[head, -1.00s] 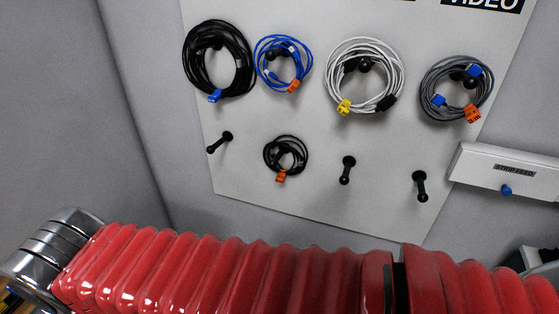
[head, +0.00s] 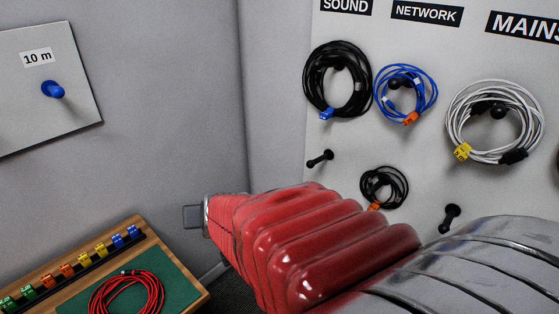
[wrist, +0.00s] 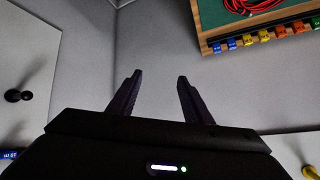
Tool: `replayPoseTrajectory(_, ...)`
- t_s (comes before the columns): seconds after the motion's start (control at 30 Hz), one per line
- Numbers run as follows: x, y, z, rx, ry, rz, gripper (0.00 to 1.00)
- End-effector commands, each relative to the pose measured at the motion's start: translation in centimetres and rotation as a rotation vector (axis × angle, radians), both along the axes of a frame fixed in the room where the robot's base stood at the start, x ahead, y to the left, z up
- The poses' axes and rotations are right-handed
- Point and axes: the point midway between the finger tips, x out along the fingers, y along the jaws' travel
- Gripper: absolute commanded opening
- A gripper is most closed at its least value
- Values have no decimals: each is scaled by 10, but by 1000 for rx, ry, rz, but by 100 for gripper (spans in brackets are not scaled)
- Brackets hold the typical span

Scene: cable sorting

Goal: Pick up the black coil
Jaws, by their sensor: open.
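Two black coils hang on the pale board in the head view. The large black coil (head: 313,82), with a blue tag, hangs at upper left under the SOUND label. The small black coil (head: 365,187), with an orange tag, hangs on a lower peg, just beyond my red arm sleeve. My gripper (wrist: 159,76) is open and empty in the wrist view, its two dark fingers apart in front of a bare grey wall. Neither black coil is seen in the wrist view.
A blue coil (head: 433,104) and a white coil (head: 453,117) hang right of the large black one. A bare peg (head: 320,159) is below it. A wooden tray (head: 195,302) with a red coil (head: 160,292) and coloured tags stands lower left. A 10 m board (head: 75,115) has a blue peg.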

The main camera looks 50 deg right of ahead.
Motion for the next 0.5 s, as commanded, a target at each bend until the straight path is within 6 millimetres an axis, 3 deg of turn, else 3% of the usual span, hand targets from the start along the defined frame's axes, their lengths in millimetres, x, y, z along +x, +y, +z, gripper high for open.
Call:
replayPoseTrajectory(0.1,-10,-59,-19,-25,-33,-159,45)
replayPoseTrajectory(0.27,-39,-134,-41,-83,-73,-372,45)
replayPoseTrajectory(0.37,-69,-178,-55,-130,-83,-509,45)
replayPoseTrajectory(0.5,-125,-233,-74,-211,-78,-703,45)
